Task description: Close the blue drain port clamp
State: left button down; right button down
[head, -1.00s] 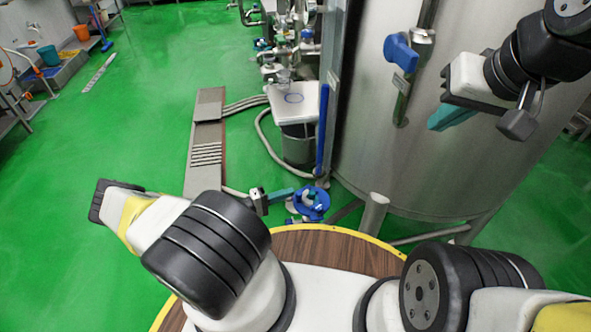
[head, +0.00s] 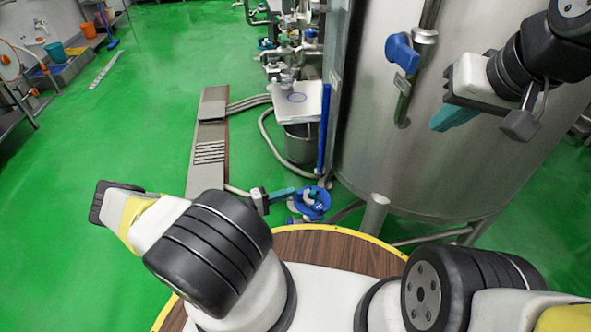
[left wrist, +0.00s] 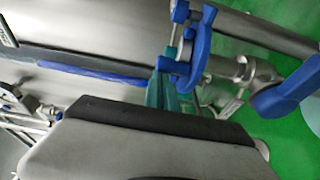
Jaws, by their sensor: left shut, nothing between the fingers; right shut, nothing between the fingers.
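The blue drain port clamp (head: 314,204) is a ring-like blue fitting low by the foot of the steel tank, just beyond my round wooden deck. It also shows in the left wrist view (left wrist: 197,48), on a metal pipe fitting. My left gripper (head: 292,192) has its teal fingers shut and empty, with the tips right at the clamp's left side. In the left wrist view, the teal fingers (left wrist: 163,84) reach up to the blue part; I cannot tell whether they touch it. My right gripper (head: 436,123) is shut and empty in front of the tank.
The large steel tank (head: 470,170) fills the right, with a blue-handled valve (head: 402,52) on its front. A grey bucket (head: 301,145) and a hose stand behind the clamp. A floor drain channel (head: 208,145) runs to the left. Green floor is open further left.

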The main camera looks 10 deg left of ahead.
pick_arm(q)
jog(key=s+a, duration=0.3)
jog(key=s, duration=0.6)
notch_tip(320, 180, up, 29)
jog(key=s+a+m+g+y, duration=0.1)
jog(key=m+g+y, duration=0.75)
jog(key=g, duration=0.25)
jog(key=s+d+r+t+y, duration=0.2)
jog(key=s+r, duration=0.4)
jog(key=r, duration=0.5)
jog(key=s+d+r+t+y, duration=0.2)
jog(key=s+d+r+t, duration=0.2)
jog(key=r, duration=0.7)
jog(key=shift+s+n+t, duration=0.3)
jog(key=shift+s+n, duration=0.15)
jog(key=shift+s, duration=0.55)
pick_arm(e)
jog(key=shift+w+a, duration=0.2)
jog(key=shift+a, duration=0.45)
